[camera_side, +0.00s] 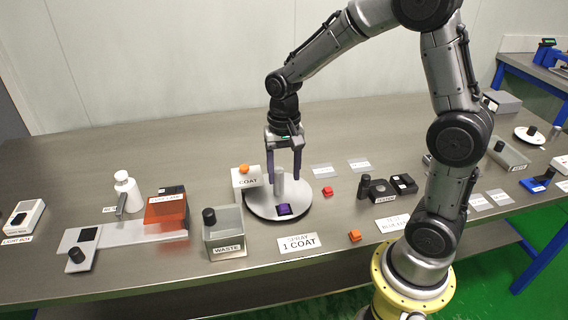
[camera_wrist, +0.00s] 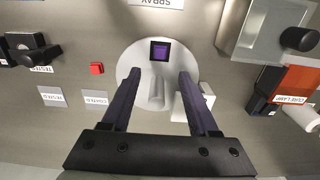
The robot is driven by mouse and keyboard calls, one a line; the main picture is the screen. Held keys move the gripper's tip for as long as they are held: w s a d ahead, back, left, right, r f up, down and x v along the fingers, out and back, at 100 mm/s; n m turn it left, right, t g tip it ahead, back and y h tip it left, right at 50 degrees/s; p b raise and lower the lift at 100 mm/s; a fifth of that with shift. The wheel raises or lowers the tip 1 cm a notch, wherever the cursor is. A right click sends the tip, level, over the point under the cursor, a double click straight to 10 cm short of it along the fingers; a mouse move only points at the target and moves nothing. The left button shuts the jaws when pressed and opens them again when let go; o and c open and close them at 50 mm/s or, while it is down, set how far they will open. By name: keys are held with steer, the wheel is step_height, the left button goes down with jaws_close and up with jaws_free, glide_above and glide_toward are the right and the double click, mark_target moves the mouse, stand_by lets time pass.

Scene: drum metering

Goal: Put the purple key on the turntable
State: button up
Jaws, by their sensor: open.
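The purple key (camera_side: 284,210) is a small purple square piece with a dark border. It lies on the front part of the turntable (camera_side: 262,213), a round pale disc; in the wrist view the key (camera_wrist: 160,51) is near the disc's far rim. My gripper (camera_side: 284,177) is open and points down above the turntable, behind the key. In the wrist view the gripper (camera_wrist: 158,74) has nothing gripped, and the key is beyond its fingertips. A pale upright post (camera_side: 280,185) shows between the fingers, over the disc.
A COAT box (camera_side: 247,178) with an orange button stands against the turntable's left side. The WASTE bin (camera_side: 226,235) is at front left. A red cube (camera_side: 328,191) and an orange cube (camera_side: 354,236) lie to the right. A SPRAY 1 COAT sign (camera_side: 298,244) is in front.

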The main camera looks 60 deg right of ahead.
steer(key=s+a+r+n+t, duration=0.1)
steer(key=s+r+n+t, duration=0.1)
steer(key=s+r+n, duration=0.2)
steer(key=s+a+r+n+t, duration=0.2)
steer(key=s+r+n, duration=0.3)
steer(key=s, duration=0.8)
step_height(320, 180, up, 3)
steer(key=shift+s+a+r+t, duration=0.15)
steer(key=shift+s+a+t, duration=0.1)
steer(key=shift+t, duration=0.55)
